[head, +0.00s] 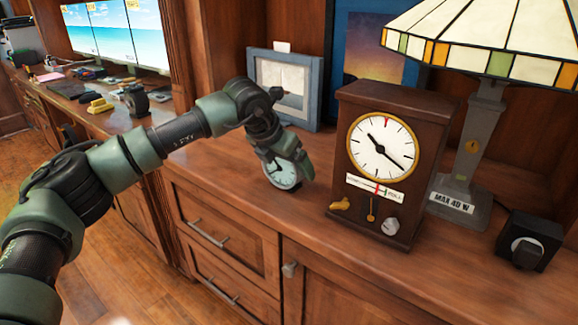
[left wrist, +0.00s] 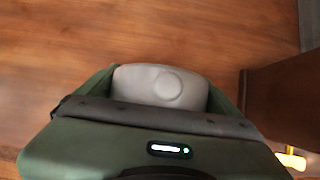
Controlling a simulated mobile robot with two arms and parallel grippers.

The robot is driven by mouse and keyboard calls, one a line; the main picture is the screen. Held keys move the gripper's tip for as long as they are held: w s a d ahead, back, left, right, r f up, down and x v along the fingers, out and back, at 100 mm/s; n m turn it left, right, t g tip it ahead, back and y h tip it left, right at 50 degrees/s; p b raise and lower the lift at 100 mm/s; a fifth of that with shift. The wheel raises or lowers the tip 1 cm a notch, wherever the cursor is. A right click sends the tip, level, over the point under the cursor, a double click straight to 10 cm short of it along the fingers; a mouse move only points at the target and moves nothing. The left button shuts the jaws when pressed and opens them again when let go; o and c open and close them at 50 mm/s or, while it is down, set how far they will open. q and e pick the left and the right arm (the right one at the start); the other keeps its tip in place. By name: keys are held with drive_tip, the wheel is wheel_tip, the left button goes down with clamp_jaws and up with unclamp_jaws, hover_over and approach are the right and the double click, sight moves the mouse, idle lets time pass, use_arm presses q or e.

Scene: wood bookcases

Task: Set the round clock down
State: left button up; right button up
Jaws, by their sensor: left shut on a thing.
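The round clock (head: 281,176) has a pale face and shows partly below my left gripper (head: 290,166) in the head view. My left gripper is shut on it, with its fingers pointing down over the wooden counter, left of the large brown box clock (head: 384,150). The gripper covers part of the round clock. In the left wrist view, the grey rounded back of the round clock (left wrist: 160,86) sits between the green fingers. I cannot tell whether its lower edge touches the counter. My right gripper is not in view.
A picture in a blue-grey frame (head: 285,88) leans behind. A stained-glass lamp (head: 470,130) and a black box (head: 528,240) with a knob stand at the right. The wooden counter (head: 240,182) is clear around the gripper. Its front edge is close by.

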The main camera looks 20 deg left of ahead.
use_arm(q)
drive_tip(key=o, duration=1.5)
drive_tip(key=shift+c, duration=0.2)
drive_tip(key=shift+r, duration=0.15)
drive_tip(key=p+v, duration=0.1)
drive_tip(key=v, duration=1.1)
drive_tip(key=shift+s, duration=0.1)
